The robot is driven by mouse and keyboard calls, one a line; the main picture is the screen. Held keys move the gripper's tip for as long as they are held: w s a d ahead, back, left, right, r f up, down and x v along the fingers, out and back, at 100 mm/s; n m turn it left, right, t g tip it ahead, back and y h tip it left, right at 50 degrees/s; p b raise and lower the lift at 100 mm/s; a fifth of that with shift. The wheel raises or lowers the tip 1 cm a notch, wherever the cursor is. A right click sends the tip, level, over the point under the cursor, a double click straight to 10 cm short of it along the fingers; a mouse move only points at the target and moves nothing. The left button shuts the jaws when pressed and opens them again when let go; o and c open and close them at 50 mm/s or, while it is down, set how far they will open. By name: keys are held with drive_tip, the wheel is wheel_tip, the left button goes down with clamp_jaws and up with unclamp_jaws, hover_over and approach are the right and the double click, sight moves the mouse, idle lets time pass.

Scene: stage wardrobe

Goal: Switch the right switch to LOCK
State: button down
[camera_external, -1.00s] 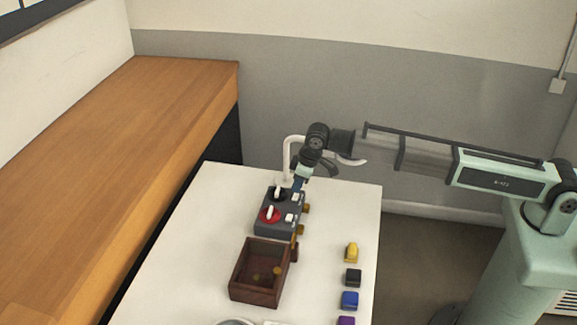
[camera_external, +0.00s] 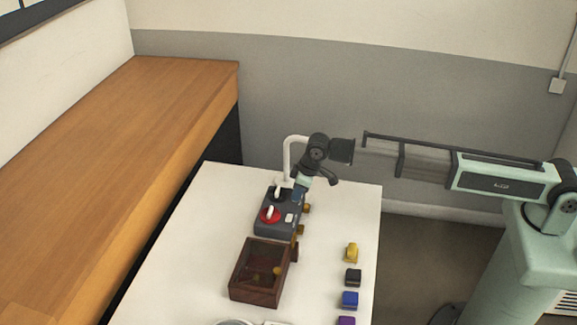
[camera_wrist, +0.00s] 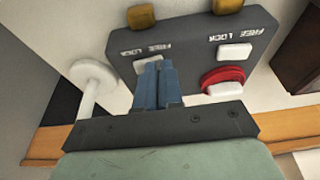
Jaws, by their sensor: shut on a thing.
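The dark grey control box (camera_external: 277,229) stands on the white table and has two small white switches, each beside a FREE/LOCK label. The nearer white switch (camera_external: 289,217) is uncovered and also shows in the wrist view (camera_wrist: 235,52). The farther white switch (camera_wrist: 148,66) is mostly covered by my blue fingers. My gripper (camera_wrist: 158,68) is down at the box, shut on this farther switch; it also shows in the outside view (camera_external: 298,192). The exact position of the held switch is hidden.
The box also carries a red dial (camera_external: 269,215) with a white lever and a dark dial (camera_external: 282,194). A white curved pipe (camera_external: 287,160) rises behind. A brown open box (camera_external: 240,270) stands in front; a yellow block (camera_external: 351,253) and several others lie at right.

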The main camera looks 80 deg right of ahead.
drive_tip(key=shift+s+a+f, duration=0.15)
drive_tip(key=shift+f, duration=0.35)
drive_tip(key=shift+d+r, duration=0.15)
drive_tip(key=shift+d, duration=0.85)
drive_tip(key=shift+r, duration=0.45)
drive_tip(key=w+v, duration=0.1)
drive_tip(key=v, duration=1.2)
drive_tip(key=shift+a+r, duration=0.25)
drive_tip(key=shift+r, duration=0.25)
drive_tip(key=shift+w, duration=0.15)
